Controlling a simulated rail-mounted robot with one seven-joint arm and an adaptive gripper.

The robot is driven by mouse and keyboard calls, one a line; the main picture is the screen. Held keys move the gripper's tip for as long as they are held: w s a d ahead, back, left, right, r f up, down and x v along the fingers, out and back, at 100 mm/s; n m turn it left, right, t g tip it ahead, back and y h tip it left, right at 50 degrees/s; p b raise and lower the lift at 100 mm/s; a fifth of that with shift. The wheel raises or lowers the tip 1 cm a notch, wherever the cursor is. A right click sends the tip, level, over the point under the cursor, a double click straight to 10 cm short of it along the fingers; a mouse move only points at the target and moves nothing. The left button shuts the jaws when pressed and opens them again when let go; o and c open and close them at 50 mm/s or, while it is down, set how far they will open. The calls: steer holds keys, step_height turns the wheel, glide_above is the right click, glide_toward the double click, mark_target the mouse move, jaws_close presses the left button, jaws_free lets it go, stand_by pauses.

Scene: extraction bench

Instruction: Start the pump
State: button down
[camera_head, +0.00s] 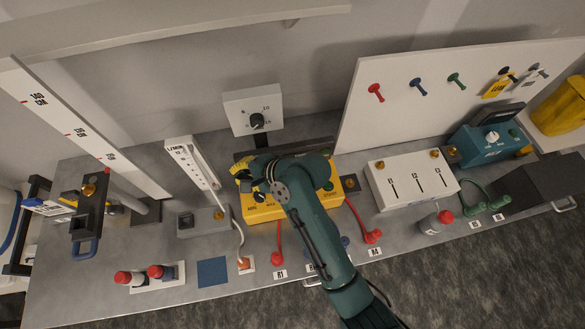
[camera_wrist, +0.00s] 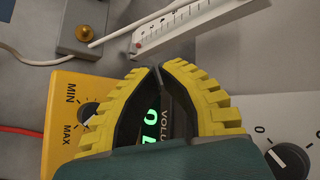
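A yellow box (camera_head: 262,211) with a MIN–MAX knob stands mid-bench, partly hidden by my arm; it looks like the pump, though no label says so. In the wrist view, the yellow box (camera_wrist: 62,102) is at the left with its black knob (camera_wrist: 88,110). A green-lit display (camera_wrist: 150,120) marked "VOLU…" shows between my fingers, partly covered. My gripper (camera_head: 243,174) is over the box's back left part. In the wrist view, the fingertips of my gripper (camera_wrist: 156,68) meet or nearly meet, with nothing seen between them.
A white flowmeter (camera_head: 192,163) with a grey base stands left of the box, with a white tube from it. A white dial box (camera_head: 253,110) stands behind. A white three-scale box (camera_head: 413,181) and a teal device (camera_head: 483,143) are at right. Red leads (camera_head: 374,236) lie in front.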

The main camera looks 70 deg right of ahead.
steer(key=s+d+m+g+h+p, duration=0.1)
steer(key=s+d+m+p, duration=0.45)
steer(key=s, duration=0.55)
steer(key=m+h+p, duration=0.2)
steer(key=p, duration=0.3)
glide_above(327, 183)
steer(key=shift+d+r+g, duration=0.1)
steer(key=shift+r+g, duration=0.3)
step_height(327, 183, down, 7)
steer(key=b, duration=0.9)
steer(key=shift+f, duration=0.9)
steer(key=shift+f, duration=0.4)
